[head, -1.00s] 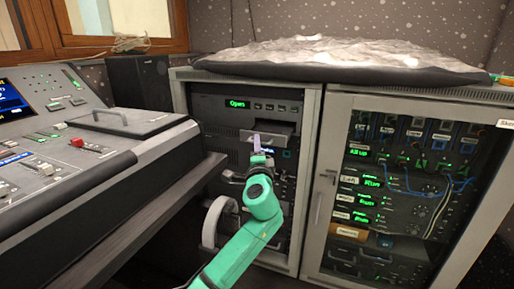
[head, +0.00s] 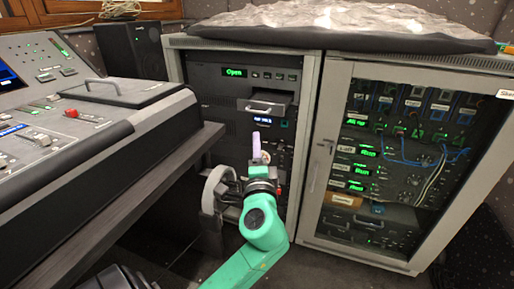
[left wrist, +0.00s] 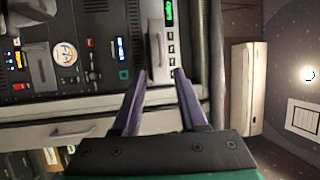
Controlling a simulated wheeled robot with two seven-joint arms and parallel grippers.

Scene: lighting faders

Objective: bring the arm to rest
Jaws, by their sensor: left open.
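My left gripper (head: 258,155) is in the middle of the head view, in front of the left equipment rack, on a green arm that comes up from the bottom. In the left wrist view its two purple fingers (left wrist: 160,95) stand apart with nothing between them. Behind them the rack front shows, with a green display, buttons and a silver handle. In the head view a drawer with a handle (head: 267,107) sits below the green "Open" display (head: 235,72); the gripper is below and in front of it. My right gripper is not in view.
The lighting desk (head: 75,125) with faders and a red knob (head: 71,113) fills the left side. The right rack (head: 400,150) has a framed front with lit units. A crumpled grey cover (head: 340,17) lies on top. Dark floor shows at the bottom.

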